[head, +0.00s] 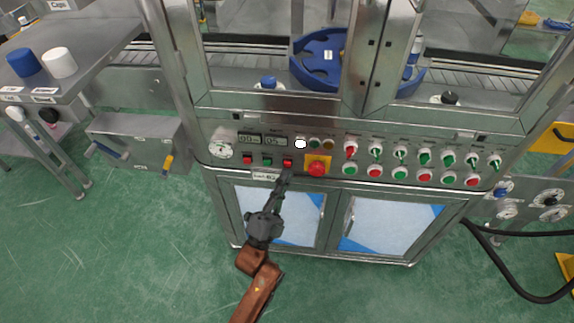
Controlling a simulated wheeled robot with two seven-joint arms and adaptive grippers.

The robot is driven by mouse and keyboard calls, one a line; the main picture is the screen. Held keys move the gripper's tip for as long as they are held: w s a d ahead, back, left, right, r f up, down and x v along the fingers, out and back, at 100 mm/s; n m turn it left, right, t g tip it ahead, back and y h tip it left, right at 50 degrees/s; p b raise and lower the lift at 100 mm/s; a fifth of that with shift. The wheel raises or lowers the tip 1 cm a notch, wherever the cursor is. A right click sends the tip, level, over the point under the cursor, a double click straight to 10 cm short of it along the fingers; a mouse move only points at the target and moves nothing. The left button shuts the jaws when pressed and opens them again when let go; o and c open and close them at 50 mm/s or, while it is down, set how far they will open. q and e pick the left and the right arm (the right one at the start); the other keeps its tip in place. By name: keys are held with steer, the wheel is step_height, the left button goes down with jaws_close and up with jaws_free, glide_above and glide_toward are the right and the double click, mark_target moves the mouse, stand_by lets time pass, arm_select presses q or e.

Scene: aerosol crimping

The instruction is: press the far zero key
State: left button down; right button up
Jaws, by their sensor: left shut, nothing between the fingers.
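The control panel has a row of small square keys under two digital displays (262,140). The row shows a left red key (247,160), a green key (267,161) and a right red key (287,162). Any zero marking is too small to read. My left gripper (284,176) is shut and empty, with its tips just below the right red key. I cannot tell whether the tips touch the panel there. My right gripper is not in view.
A red emergency stop (317,169) on a yellow plate sits just right of the tips. Several knobs and buttons (400,155) fill the panel's right half. A pressure gauge (222,149) is at its left. Cabinet doors (377,222) lie below.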

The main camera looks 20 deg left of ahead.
arm_select(q)
steer(key=s+p, duration=0.1)
steer(key=s, duration=0.1)
steer(key=s+d+p, duration=0.1)
steer(key=s, duration=0.1)
steer(key=shift+s+d, duration=0.2)
steer(key=shift+s, duration=0.2)
stand_by(0.5)
